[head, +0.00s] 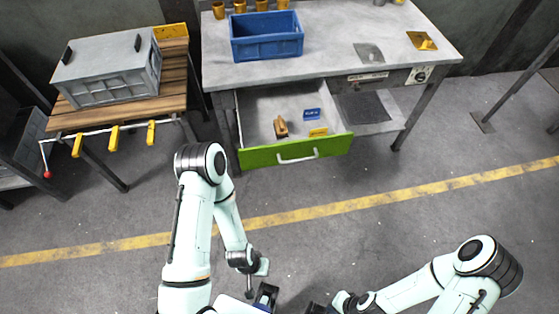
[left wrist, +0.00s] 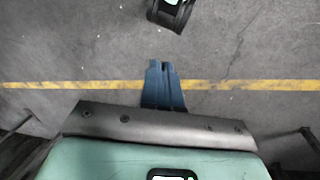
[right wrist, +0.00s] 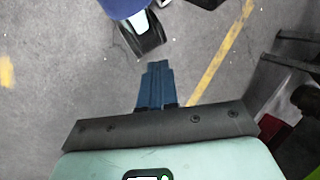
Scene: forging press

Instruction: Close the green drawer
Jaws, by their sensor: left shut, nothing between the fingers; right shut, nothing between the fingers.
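The green drawer (head: 332,147) is open in the head view, pulled out from under the grey workbench. Its green front has a white bar handle (head: 297,158). My left gripper shows as shut blue fingers in the left wrist view (left wrist: 160,68), with bare floor beyond. My right gripper shows as shut blue fingers in the right wrist view (right wrist: 158,68), also over floor and empty. Both grippers are near the bottom edge of the head view, well apart from the drawer.
In the drawer lie a brown brush-like object (head: 281,126), a blue box (head: 312,114) and a yellow one (head: 318,132). A blue crate (head: 267,46) stands on the workbench (head: 330,40). A wooden table (head: 120,112) with a grey case (head: 110,68) is at left. Floor before the drawer is clear.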

